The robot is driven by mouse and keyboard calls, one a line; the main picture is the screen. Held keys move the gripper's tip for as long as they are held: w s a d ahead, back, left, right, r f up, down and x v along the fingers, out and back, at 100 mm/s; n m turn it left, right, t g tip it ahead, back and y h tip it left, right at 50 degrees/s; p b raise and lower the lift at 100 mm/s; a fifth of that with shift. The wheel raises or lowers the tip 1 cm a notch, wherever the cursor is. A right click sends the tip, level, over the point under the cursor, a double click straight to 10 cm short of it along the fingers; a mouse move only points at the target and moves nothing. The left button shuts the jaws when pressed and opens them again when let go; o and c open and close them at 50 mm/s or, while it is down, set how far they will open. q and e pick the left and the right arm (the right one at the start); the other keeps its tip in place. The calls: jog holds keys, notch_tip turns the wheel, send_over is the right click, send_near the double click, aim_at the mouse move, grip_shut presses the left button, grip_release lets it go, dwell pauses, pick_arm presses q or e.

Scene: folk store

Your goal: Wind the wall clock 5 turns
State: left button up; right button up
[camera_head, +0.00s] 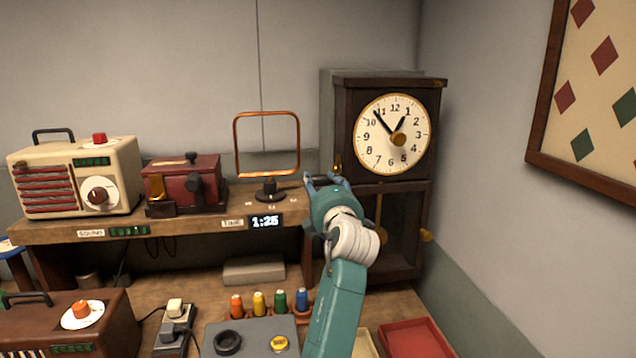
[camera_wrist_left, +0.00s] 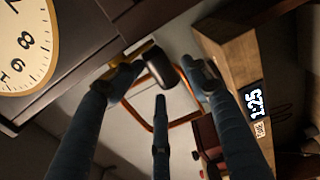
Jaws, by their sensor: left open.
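The wall clock (camera_head: 366,143) stands in a dark wooden case against the back wall, with a cream dial, black hands and a gold knob (camera_head: 398,138) at the dial's centre. A small brass piece (camera_head: 338,163) shows at the case's left side. In the left wrist view, a crank with a dark cylindrical handle (camera_wrist_left: 162,68) and brass arm juts from the clock's side (camera_wrist_left: 88,57). My left gripper (camera_head: 328,180) is open beside the lower left of the clock; its fingers spread around the handle without visibly closing on it. My right gripper is not in view.
A wooden shelf (camera_head: 200,222) left of the clock holds a copper loop (camera_head: 236,145), a red box (camera_head: 205,167) and a cream radio (camera_head: 75,180). A display (camera_head: 265,221) reads 1:25. Coloured spools (camera_head: 258,303) and a red tray (camera_head: 415,338) are below.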

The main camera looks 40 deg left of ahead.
aim_at(318, 184)
pick_arm(q)
jog(key=shift+w+a+f, duration=0.15)
jog(key=shift+a, duration=0.2)
jog(key=shift+w+a+f, duration=0.1)
jog(key=shift+a+f, duration=0.15)
jog(key=shift+a, duration=0.05)
jog(key=shift+w+a+b, duration=0.3)
jog(key=shift+w+b, duration=0.1)
jog(key=shift+b, duration=0.3)
jog(key=shift+w+a, duration=0.15)
jog(key=shift+a, duration=0.15)
jog(key=shift+d+r, duration=0.1)
grip_shut()
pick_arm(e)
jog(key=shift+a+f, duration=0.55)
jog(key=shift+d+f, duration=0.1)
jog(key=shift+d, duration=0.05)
pick_arm(q)
jog(key=shift+r+b, duration=0.1)
jog(key=shift+b, duration=0.3)
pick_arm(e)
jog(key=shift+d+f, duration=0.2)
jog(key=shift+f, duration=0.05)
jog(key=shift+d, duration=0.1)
